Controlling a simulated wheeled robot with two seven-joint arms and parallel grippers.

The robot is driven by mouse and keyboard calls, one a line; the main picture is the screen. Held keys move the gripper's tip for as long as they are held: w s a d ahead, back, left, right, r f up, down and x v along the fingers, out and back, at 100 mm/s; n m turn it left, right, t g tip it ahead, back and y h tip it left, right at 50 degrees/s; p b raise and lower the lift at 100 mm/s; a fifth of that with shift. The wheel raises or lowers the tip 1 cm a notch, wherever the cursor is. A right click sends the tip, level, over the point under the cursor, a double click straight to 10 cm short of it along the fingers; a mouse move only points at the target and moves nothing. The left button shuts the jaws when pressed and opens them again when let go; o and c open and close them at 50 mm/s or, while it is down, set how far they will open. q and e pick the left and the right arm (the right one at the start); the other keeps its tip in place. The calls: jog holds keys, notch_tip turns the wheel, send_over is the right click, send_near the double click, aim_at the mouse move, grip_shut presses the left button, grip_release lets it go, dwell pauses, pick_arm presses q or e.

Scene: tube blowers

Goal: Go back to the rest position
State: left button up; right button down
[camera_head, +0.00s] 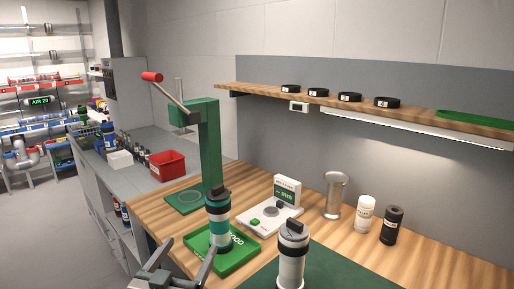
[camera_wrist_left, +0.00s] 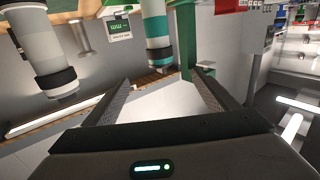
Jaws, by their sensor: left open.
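My left gripper (camera_head: 185,262) is at the bottom left of the head view, with its fingers spread and nothing between them. It also shows open and empty in the left wrist view (camera_wrist_left: 161,78). A teal-and-white tube (camera_head: 219,226) with a dark top stands upright in the green tray (camera_head: 247,258), just beyond and right of the fingers, apart from them as far as I can tell. The tube shows beyond the fingers in the left wrist view (camera_wrist_left: 157,32). My right gripper is in neither view.
A white-grey tube (camera_head: 290,262) with a black top stands on the dark green mat (camera_head: 345,270). A green lever press (camera_head: 209,145), a white gauge (camera_head: 285,200), a metal cylinder (camera_head: 334,195) and two bottles stand behind. A red bin (camera_head: 167,166) is left. A wooden shelf (camera_head: 330,98) hangs above.

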pick_arm(q)
jog(key=s+a+f+n+g+y, duration=0.15)
jog(key=s+f+g, duration=0.25)
jog(key=s+f, duration=0.55)
jog(key=s+a+f+m+g+y, duration=0.1)
jog(key=s+a+f+g, duration=0.35)
jog(key=f, duration=0.85)
jog(key=s+f+g, duration=0.3)
jog(key=s+f, duration=0.2)
jog(key=s, duration=0.6)
jog(key=s+f+g, duration=0.3)
jog(key=s+f, duration=0.3)
jog(key=s, duration=0.6)
jog(key=s+f+x, duration=0.1)
jog(key=s+x, duration=0.2)
jog(key=x, duration=2.1)
jog(key=s+f, duration=0.5)
jog(key=f, duration=0.4)
jog(key=s+f, duration=0.6)
jog(key=f, duration=0.3)
jog(key=shift+a+m+t, duration=0.45)
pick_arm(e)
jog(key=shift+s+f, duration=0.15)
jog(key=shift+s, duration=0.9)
